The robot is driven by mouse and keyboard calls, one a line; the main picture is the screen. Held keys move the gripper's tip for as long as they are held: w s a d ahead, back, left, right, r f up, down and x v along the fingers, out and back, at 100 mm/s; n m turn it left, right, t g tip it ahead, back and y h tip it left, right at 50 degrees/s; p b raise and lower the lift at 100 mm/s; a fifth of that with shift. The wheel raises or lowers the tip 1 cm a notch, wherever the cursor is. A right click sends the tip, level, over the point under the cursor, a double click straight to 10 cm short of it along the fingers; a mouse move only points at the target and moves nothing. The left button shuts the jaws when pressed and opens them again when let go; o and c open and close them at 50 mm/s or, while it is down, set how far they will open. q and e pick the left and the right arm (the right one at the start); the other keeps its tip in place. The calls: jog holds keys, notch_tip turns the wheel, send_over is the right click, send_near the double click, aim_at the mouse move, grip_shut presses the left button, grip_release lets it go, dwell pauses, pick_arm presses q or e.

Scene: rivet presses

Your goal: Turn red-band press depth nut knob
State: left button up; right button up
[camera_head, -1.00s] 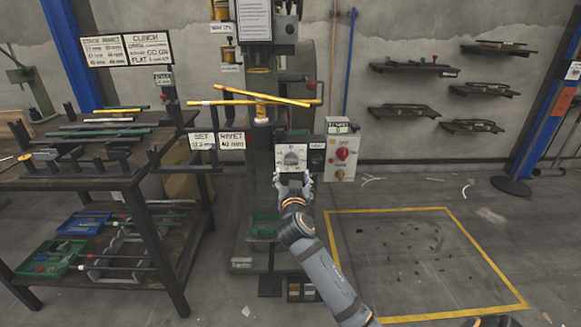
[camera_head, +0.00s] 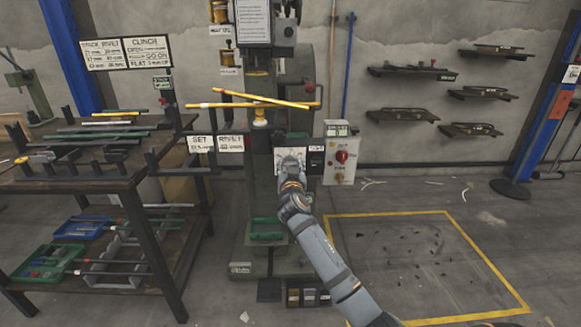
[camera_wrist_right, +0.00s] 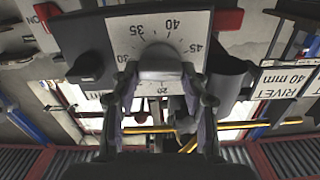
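The press (camera_head: 260,190) stands in the middle of the head view. Its white dial plate (camera_head: 283,155) is partly covered by my right gripper (camera_head: 291,166). In the right wrist view the dial plate (camera_wrist_right: 190,24) appears upside down, with numbers such as 35, 40 and 45. The grey depth knob (camera_wrist_right: 160,62) projects from it. My right gripper's fingers (camera_wrist_right: 163,82) stand on either side of the knob, apparently with narrow gaps, so it looks open around it. I cannot make out a red band on the press. My left gripper is not in view.
A grey control box (camera_head: 340,165) with a red knob stands right of the dial. Yellow bars (camera_head: 255,101) cross the press above it. A dark rack (camera_head: 95,175) with rods and bins is at left. Yellow-outlined floor (camera_head: 420,250) at right is mostly clear.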

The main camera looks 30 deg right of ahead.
jog(key=c, duration=0.4)
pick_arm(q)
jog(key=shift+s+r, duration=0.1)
